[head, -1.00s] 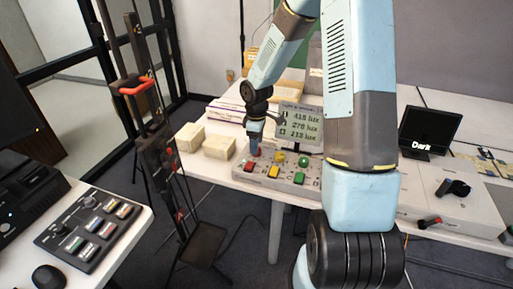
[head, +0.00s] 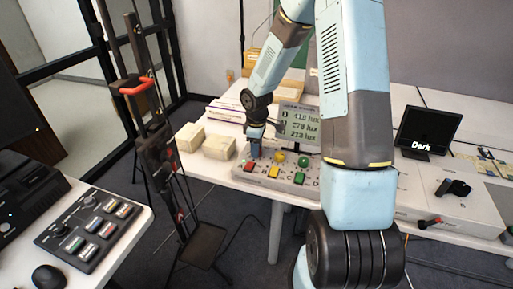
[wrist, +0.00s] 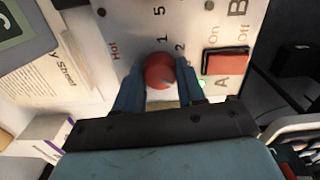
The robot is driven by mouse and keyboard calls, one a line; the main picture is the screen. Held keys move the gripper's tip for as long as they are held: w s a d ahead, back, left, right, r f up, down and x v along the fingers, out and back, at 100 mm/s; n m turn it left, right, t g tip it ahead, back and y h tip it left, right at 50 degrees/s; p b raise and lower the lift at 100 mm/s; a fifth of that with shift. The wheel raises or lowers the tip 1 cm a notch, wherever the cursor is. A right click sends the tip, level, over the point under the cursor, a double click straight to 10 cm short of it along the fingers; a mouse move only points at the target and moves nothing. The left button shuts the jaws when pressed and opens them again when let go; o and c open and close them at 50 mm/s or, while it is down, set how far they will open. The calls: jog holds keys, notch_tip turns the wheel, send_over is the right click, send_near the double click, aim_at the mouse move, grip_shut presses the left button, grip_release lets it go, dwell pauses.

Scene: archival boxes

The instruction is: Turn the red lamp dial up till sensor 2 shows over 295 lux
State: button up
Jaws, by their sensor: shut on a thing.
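The red lamp dial (wrist: 159,70) is a round knob on the light grey control panel (wrist: 125,20). It sits between the blue fingers of my gripper (wrist: 162,88) in the wrist view, and they are shut on it. Numbers 1, 2 and 5 are printed around it. In the head view my gripper (head: 254,150) points down at the panel's back left corner and hides most of the dial. The lux display (head: 300,124) stands behind the panel with three rows. The middle row seems to read about 278 lux, the top about 418 and the bottom about 213.
A red On/Off switch (wrist: 225,62) marked A lies close beside my fingers, with a lit green light. Yellow (head: 279,157) and green (head: 303,161) dials stand to the right. Two pale boxes (head: 218,147) are left of the panel. A dark screen (head: 428,130) reads "Dark".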

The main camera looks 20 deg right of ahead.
jog(key=c, duration=0.3)
jog(key=shift+m, duration=0.3)
jog(key=m, duration=0.3)
jog(key=shift+m, duration=2.1)
jog(key=o, duration=1)
